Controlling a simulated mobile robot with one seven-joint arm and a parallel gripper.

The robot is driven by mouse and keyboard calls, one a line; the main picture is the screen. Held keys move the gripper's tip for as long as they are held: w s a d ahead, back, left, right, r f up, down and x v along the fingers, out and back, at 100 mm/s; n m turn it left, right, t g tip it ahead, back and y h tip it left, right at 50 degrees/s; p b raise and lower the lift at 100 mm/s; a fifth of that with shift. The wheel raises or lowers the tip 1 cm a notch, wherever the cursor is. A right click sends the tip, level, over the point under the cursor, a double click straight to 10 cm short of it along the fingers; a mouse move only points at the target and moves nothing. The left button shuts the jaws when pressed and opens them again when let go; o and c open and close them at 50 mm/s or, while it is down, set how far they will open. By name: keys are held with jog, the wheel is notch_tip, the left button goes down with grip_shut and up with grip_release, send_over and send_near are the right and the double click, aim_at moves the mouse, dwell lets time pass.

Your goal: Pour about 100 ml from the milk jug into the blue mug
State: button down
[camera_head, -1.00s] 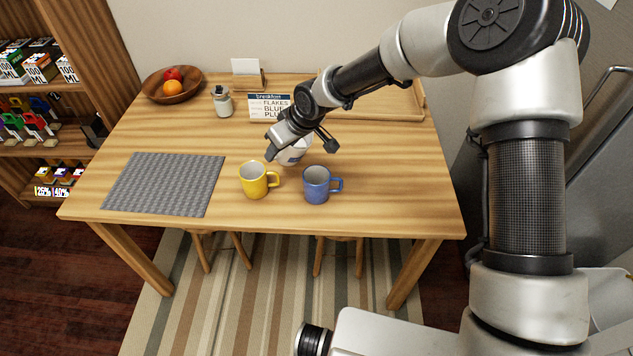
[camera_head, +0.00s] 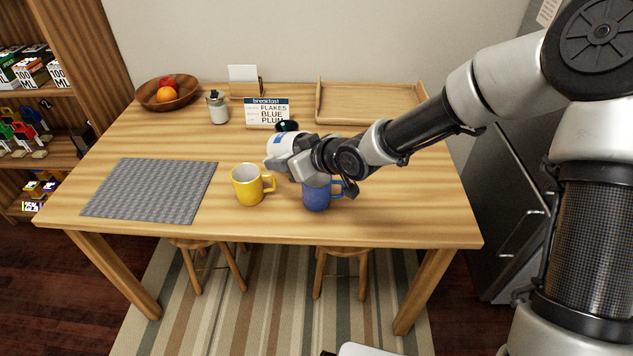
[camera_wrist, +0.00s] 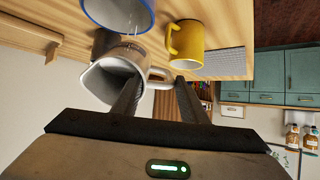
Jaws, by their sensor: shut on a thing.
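The white milk jug (camera_head: 281,146), with a blue mark on its side, is off the table and tilted beside the blue mug (camera_head: 317,198). My gripper (camera_head: 299,164) is shut on the jug. In the wrist view the jug (camera_wrist: 99,82) shows its open mouth, and its handle lies between my fingers (camera_wrist: 157,80). The blue mug (camera_wrist: 118,12) is close to the jug there, partly cut off. In the head view my gripper hides the mug's top. A thin pale streak shows by the jug's rim; I cannot tell whether it is milk. The mug's milk level is hidden.
A yellow mug (camera_head: 248,186) stands left of the blue mug. A grey mat (camera_head: 150,189) lies at the left. A breakfast card (camera_head: 267,113), glass jar (camera_head: 218,108), fruit bowl (camera_head: 168,96) and wooden tray (camera_head: 368,102) stand at the back.

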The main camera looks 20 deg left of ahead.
jog(key=shift+f+t+y+b, duration=0.35)
jog(key=shift+y+b, duration=0.25)
jog(key=shift+b, duration=0.95)
jog(key=shift+s+d+r, duration=0.1)
jog(key=shift+r, duration=0.05)
jog(key=shift+s+d+r+t+y+b, duration=0.25)
jog(key=shift+t+y+b, duration=0.4)
jog(key=shift+b, duration=1.1)
